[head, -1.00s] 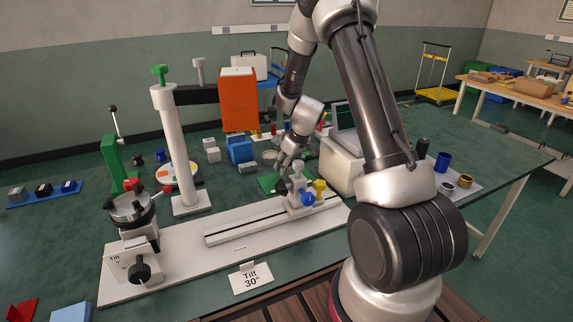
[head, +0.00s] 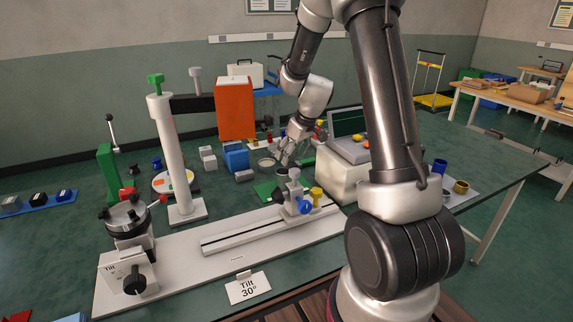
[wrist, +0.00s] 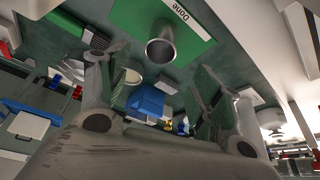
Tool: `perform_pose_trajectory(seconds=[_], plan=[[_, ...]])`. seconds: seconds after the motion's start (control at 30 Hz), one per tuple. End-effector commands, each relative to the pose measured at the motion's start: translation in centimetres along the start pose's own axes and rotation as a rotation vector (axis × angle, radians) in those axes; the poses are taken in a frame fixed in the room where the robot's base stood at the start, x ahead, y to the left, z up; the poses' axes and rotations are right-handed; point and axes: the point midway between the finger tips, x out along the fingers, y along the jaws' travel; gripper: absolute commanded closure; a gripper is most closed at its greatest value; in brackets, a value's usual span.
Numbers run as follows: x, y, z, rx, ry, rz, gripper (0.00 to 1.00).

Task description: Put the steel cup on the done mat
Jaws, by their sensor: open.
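The steel cup (wrist: 161,48) stands upright on the green done mat (wrist: 128,18) in the wrist view, close to one edge of it. In the head view the cup (head: 282,171) shows small and dark below my gripper, at the far side of the mat (head: 264,190). My gripper (head: 285,159) is open and empty, apart from the cup and above it. In the wrist view its two fingers (wrist: 150,88) are spread wide, with the cup beyond them.
A white rail fixture with a clamp and blue knob (head: 304,207) stands in front of the mat. Blue (head: 236,157) and grey blocks lie to the left. A tall white post (head: 172,160) rises farther left.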

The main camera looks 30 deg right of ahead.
Motion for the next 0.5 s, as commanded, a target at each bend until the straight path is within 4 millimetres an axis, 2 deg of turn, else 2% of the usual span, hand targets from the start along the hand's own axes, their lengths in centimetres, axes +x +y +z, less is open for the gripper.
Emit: perform_pose_trajectory(seconds=[0.17, 0.27, 0.37, 0.5], plan=[[-2.1, -0.1, 0.0, 0.001, 0.0, -0.001, 0.35], [-4.1, -0.8, 0.0, 0.009, 0.006, -0.001, 0.35], [-8.1, -2.5, 0.4, 0.03, 0.01, -0.003, 0.35], [-15.7, -6.4, 3.0, 0.088, 0.007, 0.003, 0.35]])
